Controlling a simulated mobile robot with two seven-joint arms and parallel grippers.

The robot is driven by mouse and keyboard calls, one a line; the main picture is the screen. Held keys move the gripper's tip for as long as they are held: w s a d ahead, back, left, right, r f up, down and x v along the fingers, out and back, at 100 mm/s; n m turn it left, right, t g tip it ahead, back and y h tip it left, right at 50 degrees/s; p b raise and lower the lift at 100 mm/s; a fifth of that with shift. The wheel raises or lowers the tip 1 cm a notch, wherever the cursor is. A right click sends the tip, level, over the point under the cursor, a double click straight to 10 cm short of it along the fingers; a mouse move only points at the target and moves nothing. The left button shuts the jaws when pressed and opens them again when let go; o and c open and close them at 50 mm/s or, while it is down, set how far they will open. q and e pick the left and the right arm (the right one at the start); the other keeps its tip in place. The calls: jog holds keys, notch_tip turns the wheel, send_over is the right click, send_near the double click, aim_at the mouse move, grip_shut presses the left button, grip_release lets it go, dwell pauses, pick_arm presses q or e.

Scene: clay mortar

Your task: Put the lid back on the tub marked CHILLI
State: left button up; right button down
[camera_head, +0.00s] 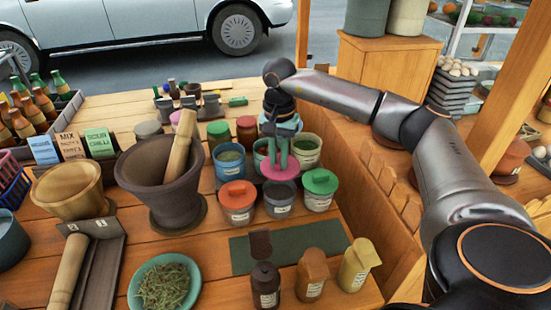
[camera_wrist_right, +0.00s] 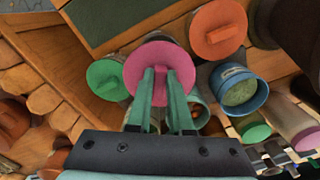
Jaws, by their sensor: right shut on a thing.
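My right gripper (camera_head: 279,160) is shut on the knob of a round pink lid (camera_head: 279,172). In the right wrist view the green fingers (camera_wrist_right: 160,80) close on that knob, and the lid (camera_wrist_right: 140,62) faces me. The lid is over the tub rows; a grey tub (camera_head: 279,204) with a white label shows just in front of and below it. Open tubs stand close by: a blue one (camera_head: 229,166) with green contents and a pale green one (camera_head: 306,154). Another tub is partly hidden behind the gripper. The label words are too small to read, so I cannot tell which is CHILLI.
Tubs with orange (camera_head: 238,194) and green (camera_head: 320,181) lids flank the grey tub. A large dark mortar (camera_head: 168,196) with a pestle stands to the left. A dark green mat (camera_head: 240,257), several bottles and a herb plate (camera_head: 193,286) lie in front.

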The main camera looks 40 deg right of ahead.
aim_at(278, 174)
notch_tip(278, 174, down, 4)
jog(key=b, duration=0.3)
jog(key=shift+f+b, duration=0.5)
jog(key=shift+f, duration=0.5)
pick_arm(q)
jog(key=f, duration=0.1)
jog(key=d+f, duration=0.1)
jog(key=w+f, duration=0.1)
jog(key=shift+d+f, duration=0.1)
jog(key=shift+d, duration=0.15)
jog(key=shift+s+a, duration=0.1)
jog(key=shift+s, duration=0.2)
jog(key=shift+w+r, duration=0.2)
jog(key=shift+w, duration=0.05)
